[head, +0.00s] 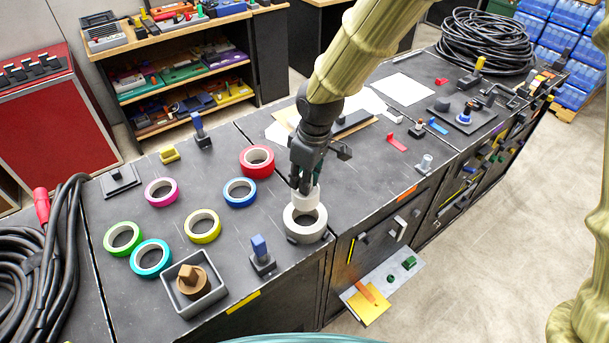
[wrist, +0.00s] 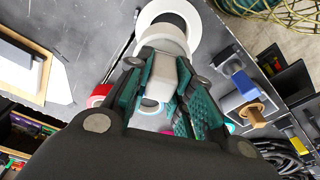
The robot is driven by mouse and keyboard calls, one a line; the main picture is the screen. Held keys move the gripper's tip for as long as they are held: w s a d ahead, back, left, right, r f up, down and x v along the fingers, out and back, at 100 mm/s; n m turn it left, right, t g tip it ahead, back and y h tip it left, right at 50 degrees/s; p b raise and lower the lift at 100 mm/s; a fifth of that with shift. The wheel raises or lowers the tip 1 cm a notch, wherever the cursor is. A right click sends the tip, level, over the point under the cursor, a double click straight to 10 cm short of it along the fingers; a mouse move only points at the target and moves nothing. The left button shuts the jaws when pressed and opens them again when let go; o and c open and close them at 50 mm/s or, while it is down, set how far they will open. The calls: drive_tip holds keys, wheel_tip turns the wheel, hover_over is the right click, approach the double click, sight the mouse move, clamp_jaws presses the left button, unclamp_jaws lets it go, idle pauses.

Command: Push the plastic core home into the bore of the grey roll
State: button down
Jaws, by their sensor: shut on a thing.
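The grey roll (head: 292,232) stands on the dark bench near its front edge, with a dark open bore facing up. In the wrist view the pale ring of the roll (wrist: 193,18) shows at the top, bore partly visible. My gripper (head: 305,184) points down and is shut on the white plastic core (head: 306,198). The core overlaps the roll's far rim in the head view. In the wrist view the core (wrist: 164,42) sits at the tips of the teal-padded fingers (wrist: 160,72), overlapping the rim. I cannot tell whether it touches the roll; its lower end is hidden.
Red (head: 257,160), blue (head: 240,192) and yellow (head: 203,226) tape rolls lie left of the roll, with several others. A blue-topped block (head: 262,255) and a grey box (head: 194,298) stand in front.

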drive_tip(key=shift+s+f+b, duration=0.3)
drive_tip(key=shift+s+f, duration=0.15)
drive_tip(key=shift+s, duration=0.25)
drive_tip(key=f, duration=0.1)
drive_tip(key=w+f+b, duration=0.1)
drive_tip(key=shift+f, duration=0.35)
drive_tip(key=shift+s, duration=0.4)
drive_tip(key=shift+w+f, duration=0.1)
drive_tip(key=shift+w, duration=0.15)
drive_tip(key=shift+s, duration=0.2)
drive_tip(key=shift+w+p, duration=0.1)
drive_tip(key=shift+p, duration=0.2)
drive_tip(key=shift+f+b, duration=1.55)
drive_tip(key=shift+f, duration=1.3)
